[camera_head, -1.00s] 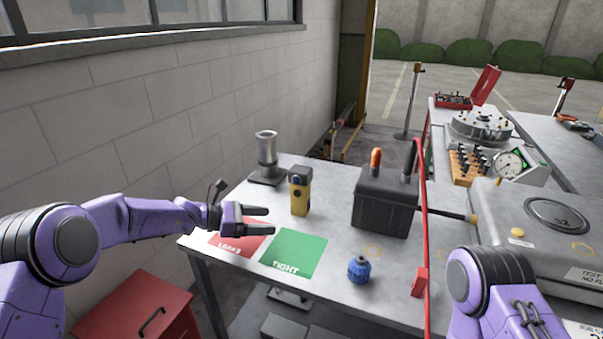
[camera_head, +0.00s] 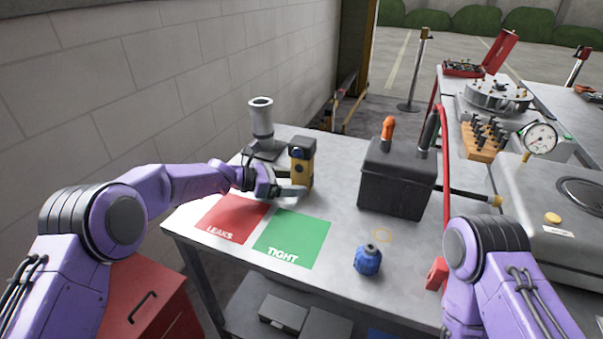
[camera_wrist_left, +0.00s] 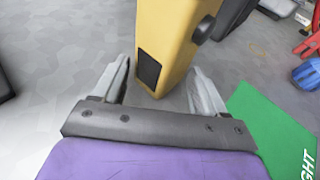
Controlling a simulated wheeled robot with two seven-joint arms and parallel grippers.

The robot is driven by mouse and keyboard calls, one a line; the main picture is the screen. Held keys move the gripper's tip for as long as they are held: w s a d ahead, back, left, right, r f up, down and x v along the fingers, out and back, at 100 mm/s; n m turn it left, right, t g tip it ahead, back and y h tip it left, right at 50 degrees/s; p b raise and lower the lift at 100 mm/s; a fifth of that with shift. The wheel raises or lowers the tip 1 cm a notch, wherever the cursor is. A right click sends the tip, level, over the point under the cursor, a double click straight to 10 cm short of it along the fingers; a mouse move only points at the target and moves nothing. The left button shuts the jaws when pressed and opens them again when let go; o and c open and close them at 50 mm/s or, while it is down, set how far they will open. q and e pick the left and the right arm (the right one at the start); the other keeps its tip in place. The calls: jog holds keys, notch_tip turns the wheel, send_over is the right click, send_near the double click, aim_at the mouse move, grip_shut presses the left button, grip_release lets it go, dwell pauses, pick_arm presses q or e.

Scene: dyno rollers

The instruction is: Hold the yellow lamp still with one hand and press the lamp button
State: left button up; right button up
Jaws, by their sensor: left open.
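The yellow lamp (camera_head: 302,172), with a black top, stands upright on the grey table. In the left wrist view the lamp's yellow body (camera_wrist_left: 172,40) rises between the fingers, with a dark panel low on its face and a dark round knob (camera_wrist_left: 204,29) on its right side. I cannot tell if this knob is the lamp button. My left gripper (camera_head: 283,188) is open, its fingers at either side of the lamp's lower part; gaps show in the left wrist view (camera_wrist_left: 161,82). My right arm comes in at the right, but its gripper is out of view.
A metal cylinder on a base (camera_head: 262,122) stands behind the lamp. A black battery-like box (camera_head: 398,180) is to the right.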

pick_arm(q)
jog(key=shift+d+f, duration=0.15)
jog(key=shift+d, duration=0.25)
jog(key=shift+s+d+r, duration=0.15)
jog(key=shift+s+r, duration=0.05)
jog(key=shift+r, duration=0.1)
pick_arm(e)
jog(key=shift+s+f, duration=0.2)
jog(key=shift+f, duration=0.3)
pick_arm(q)
jog(key=shift+w, duration=0.1)
jog(key=c, duration=0.4)
jog(key=shift+o, duration=0.2)
pick_arm(e)
grip_shut()
